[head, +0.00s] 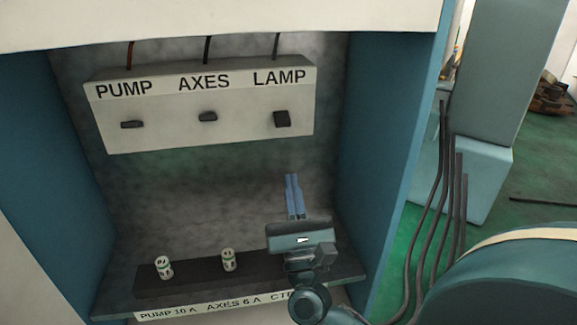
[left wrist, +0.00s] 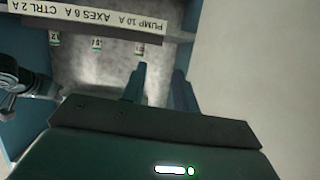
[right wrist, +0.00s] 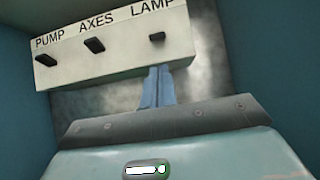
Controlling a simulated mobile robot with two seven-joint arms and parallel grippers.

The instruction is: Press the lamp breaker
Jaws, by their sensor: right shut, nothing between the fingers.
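The lamp breaker (head: 282,119) is a dark switch under the word LAMP, at the right end of a pale breaker box (head: 165,138). It looks bigger and set differently from the other two switches in the head view. It also shows in the right wrist view (right wrist: 157,37). My right gripper (head: 292,178) is shut and empty, its blue fingers pointing up, below the breaker and apart from it in the head view. In the right wrist view its fingertips (right wrist: 158,69) overlap the box's lower edge. My left gripper (left wrist: 160,77) shows only in the left wrist view, fingers apart and empty.
The pump switch (head: 132,124) and axes switch (head: 208,116) sit left of the lamp breaker. Blue cabinet walls (head: 385,130) flank the recess. Below is a labelled shelf with small fuses (head: 164,267) (head: 228,259); my right gripper covers its right part.

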